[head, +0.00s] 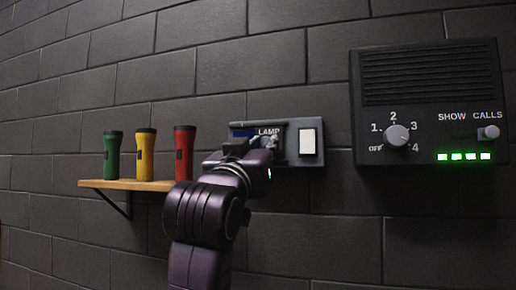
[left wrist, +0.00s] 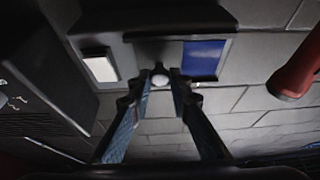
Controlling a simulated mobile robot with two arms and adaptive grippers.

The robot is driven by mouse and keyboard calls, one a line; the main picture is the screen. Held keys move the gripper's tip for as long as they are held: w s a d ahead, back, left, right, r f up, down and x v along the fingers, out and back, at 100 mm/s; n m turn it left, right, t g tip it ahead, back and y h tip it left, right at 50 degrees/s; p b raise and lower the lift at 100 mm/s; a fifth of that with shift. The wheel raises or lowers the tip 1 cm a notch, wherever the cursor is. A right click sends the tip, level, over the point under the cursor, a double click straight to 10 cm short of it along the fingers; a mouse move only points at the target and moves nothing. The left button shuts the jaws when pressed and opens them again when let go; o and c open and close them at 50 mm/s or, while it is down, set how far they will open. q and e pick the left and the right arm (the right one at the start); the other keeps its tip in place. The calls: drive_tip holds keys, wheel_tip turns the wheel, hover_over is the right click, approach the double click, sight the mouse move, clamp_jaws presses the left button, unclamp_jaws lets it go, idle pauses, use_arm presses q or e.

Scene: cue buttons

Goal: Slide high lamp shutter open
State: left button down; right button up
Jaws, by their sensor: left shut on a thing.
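The lamp panel (head: 288,123) is a grey box on the brick wall, marked LAMP, with a white switch (head: 308,141) at its right. The switch also shows in the left wrist view (left wrist: 101,68). A dark sliding shutter (left wrist: 155,50) sits between the switch and a blue area (left wrist: 204,57). My left gripper (head: 264,142) is at the shutter, and its fingers (left wrist: 161,78) are closed around a small pale round knob (left wrist: 160,80). My gripper hides part of the panel's lower middle in the head view. My right gripper is in neither view.
A wooden shelf (head: 95,184) at left holds a green (head: 112,155), a yellow (head: 145,155) and a red flashlight (head: 184,152).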

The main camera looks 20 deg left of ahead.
use_arm(q)
drive_tip(key=c, duration=2.2)
unclamp_jaws()
drive_tip(key=o, duration=0.4)
drive_tip(key=shift+d, duration=0.35)
drive_tip(key=v, duration=1.2)
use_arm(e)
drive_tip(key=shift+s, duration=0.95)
